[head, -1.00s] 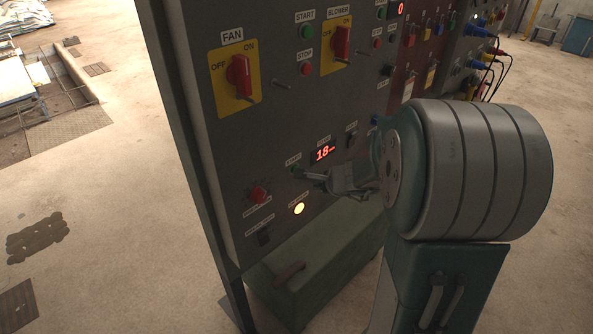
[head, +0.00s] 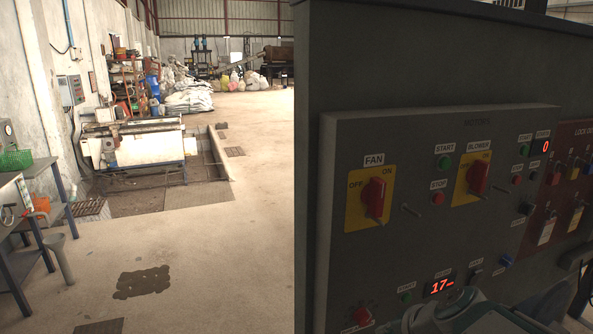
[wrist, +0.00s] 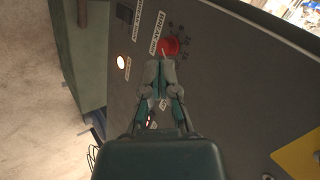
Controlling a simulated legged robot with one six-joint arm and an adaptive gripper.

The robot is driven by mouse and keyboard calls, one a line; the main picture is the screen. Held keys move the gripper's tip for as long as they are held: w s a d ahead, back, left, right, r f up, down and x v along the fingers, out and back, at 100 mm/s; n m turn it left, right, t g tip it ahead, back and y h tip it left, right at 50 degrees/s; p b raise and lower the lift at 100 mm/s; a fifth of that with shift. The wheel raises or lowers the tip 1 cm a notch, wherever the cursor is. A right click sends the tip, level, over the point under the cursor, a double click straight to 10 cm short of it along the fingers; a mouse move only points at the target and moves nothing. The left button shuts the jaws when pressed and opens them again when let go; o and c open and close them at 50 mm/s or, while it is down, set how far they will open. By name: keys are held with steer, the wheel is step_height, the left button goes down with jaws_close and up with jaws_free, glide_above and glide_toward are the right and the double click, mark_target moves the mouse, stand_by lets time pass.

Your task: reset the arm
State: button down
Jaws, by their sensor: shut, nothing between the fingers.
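My gripper (wrist: 158,77) is shut and empty in the wrist view. Its fingertips are in front of the grey control panel, close to a red knob (wrist: 170,47); I cannot tell whether they touch it. A lit round lamp (wrist: 122,61) is beside the knob. The red knob also shows at the panel's lower edge (head: 363,316). A red display (head: 439,287) reads 17.
The FAN switch (head: 374,197) and BLOWER switch (head: 478,177) are on yellow plates, with small buttons between them. A red lockout board (head: 567,150) is at the right. The floor (head: 225,265) left of the panel is clear. A bench (head: 38,240) stands at far left.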

steer(key=s+r+n+g+h, duration=0.1)
steer(key=s+r+n+h, duration=0.2)
steer(key=s+n, duration=0.6)
steer(key=s, duration=0.5)
steer(key=shift+s+a+n+h, duration=0.15)
steer(key=shift+a+n+h, duration=0.25)
